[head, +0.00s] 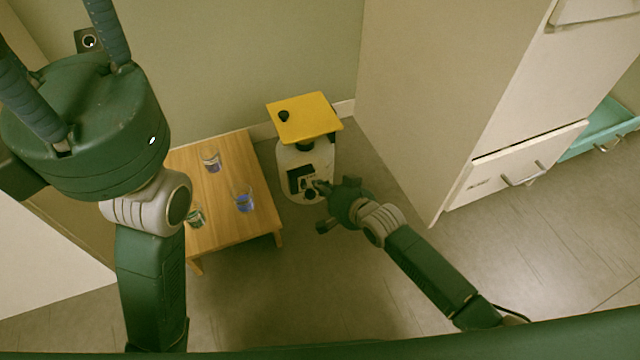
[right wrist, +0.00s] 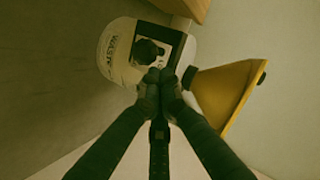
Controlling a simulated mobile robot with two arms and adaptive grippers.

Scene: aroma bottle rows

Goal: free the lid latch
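A white bin (head: 312,160) with a raised yellow lid (head: 312,113) stands on the floor right of a low wooden table. On its front is a dark panel with a black knob-like latch, seen in the right wrist view (right wrist: 148,50). My right gripper (head: 321,187) is at this panel, its fingertips (right wrist: 159,76) together just below the latch. Whether they touch the latch I cannot tell. The yellow lid also shows in the right wrist view (right wrist: 226,92). My left gripper (head: 80,125) is close to the head camera, its fingertips cut off at the picture's edge.
The wooden table (head: 232,165) carries three glass vessels, one with blue liquid (head: 243,202). A tall pale cabinet (head: 440,100) with a drawer (head: 515,170) stands right of the bin. The floor (head: 290,290) in front is clear.

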